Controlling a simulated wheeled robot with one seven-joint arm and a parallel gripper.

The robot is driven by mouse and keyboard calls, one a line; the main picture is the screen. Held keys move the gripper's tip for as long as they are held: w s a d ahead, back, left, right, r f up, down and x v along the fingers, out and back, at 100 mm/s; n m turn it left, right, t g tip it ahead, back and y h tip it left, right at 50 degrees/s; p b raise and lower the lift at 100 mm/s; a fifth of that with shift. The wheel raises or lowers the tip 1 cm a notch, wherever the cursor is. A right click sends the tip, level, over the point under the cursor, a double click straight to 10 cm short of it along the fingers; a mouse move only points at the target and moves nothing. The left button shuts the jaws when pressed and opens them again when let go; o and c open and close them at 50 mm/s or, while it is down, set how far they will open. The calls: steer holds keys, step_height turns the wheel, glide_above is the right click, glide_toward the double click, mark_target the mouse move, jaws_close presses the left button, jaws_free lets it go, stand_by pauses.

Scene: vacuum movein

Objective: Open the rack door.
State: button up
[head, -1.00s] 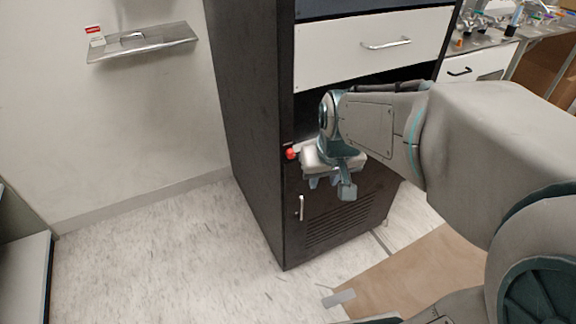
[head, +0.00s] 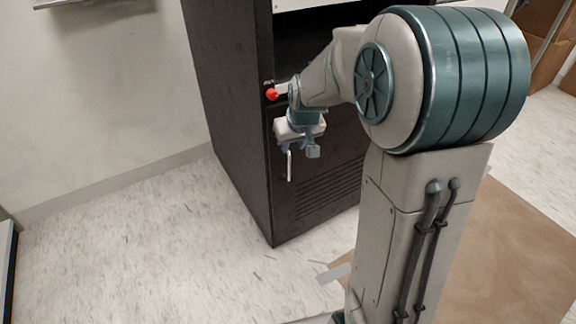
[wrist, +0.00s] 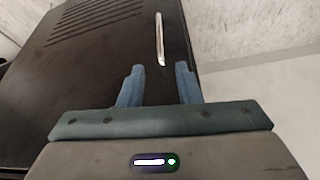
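The black rack (head: 230,120) stands against the wall, with its vented lower door (head: 325,190) closed. A slim upright metal handle (head: 289,166) is on the door near its left edge; it also shows in the wrist view (wrist: 160,38). My gripper (head: 299,150) is just above the handle in the head view, fingers pointing down. In the wrist view my gripper (wrist: 160,82) has its two blue fingers spread apart with nothing between them, and the handle's near end lies just beyond the fingertips, roughly between their lines. I see no contact.
A red knob (head: 272,94) sticks out at the rack's front left edge, close to my wrist. A brown floor mat (head: 500,250) lies at the right with a grey strip at its corner. The pale floor (head: 150,250) left of the rack is clear.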

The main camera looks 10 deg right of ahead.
mark_target(289, 161)
steer(key=b+x, duration=0.3)
steer(key=x, duration=0.8)
steer(key=shift+f, duration=0.25)
jaws_close()
